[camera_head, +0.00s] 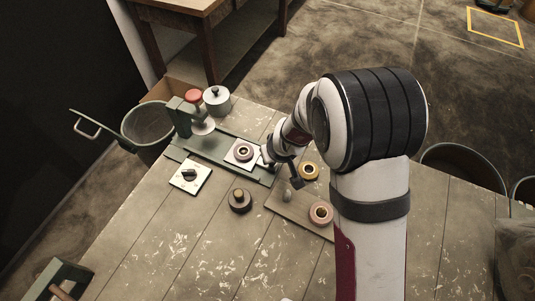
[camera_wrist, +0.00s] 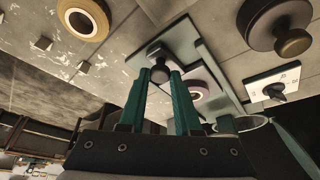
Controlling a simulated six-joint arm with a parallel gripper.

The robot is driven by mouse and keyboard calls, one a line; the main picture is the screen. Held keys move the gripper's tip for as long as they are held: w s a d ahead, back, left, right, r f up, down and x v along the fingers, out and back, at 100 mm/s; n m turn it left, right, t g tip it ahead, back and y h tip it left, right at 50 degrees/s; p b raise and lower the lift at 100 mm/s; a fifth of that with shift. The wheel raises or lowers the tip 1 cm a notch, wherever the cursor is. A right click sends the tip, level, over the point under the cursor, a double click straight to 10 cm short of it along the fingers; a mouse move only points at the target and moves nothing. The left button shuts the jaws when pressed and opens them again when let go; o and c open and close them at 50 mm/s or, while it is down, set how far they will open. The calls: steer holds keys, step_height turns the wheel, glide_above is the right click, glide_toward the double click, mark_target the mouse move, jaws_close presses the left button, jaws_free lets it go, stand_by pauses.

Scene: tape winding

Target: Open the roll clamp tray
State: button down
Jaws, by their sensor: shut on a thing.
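The roll clamp tray is a pale square plate (camera_head: 232,160) carrying a dark-centred pinkish roll (camera_head: 243,152), on a long green base (camera_head: 215,151). In the head view it sits toward the right end of the base, away from the green clamp post (camera_head: 180,115). My gripper (camera_head: 267,158) is at the tray's right edge. In the wrist view my gripper's green fingers (camera_wrist: 163,78) are shut on the tray's small dark knob (camera_wrist: 159,62). The roll (camera_wrist: 196,89) shows partly behind the right finger. My arm's wrist hides part of the tray's right edge in the head view.
A dial plate (camera_head: 190,177) and a dark round piece with a knob (camera_head: 240,200) lie in front of the base. A yellow roll (camera_head: 309,171) and a pink roll (camera_head: 320,213) lie to the right. A red-topped jar and a grey pot (camera_head: 216,99) stand behind.

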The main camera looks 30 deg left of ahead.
steer(key=c, duration=0.6)
jaws_free()
steer(key=v, duration=1.6)
steer(key=s+d+r+m+g+h, duration=0.1)
steer(key=s+d+m, duration=0.3)
steer(key=d, duration=0.3)
steer(key=s+d+r+m+g, duration=0.1)
steer(key=s+d+r+m, duration=0.1)
steer(key=s+d+m, duration=0.45)
steer(key=s+d, duration=0.1)
steer(key=s, duration=0.1)
steer(key=s+d+m+g, duration=0.1)
steer(key=s+d+m, duration=0.1)
steer(key=s, duration=0.1)
steer(key=s+d+m, duration=0.2)
steer(key=d, duration=0.1)
steer(key=shift+s, duration=0.4)
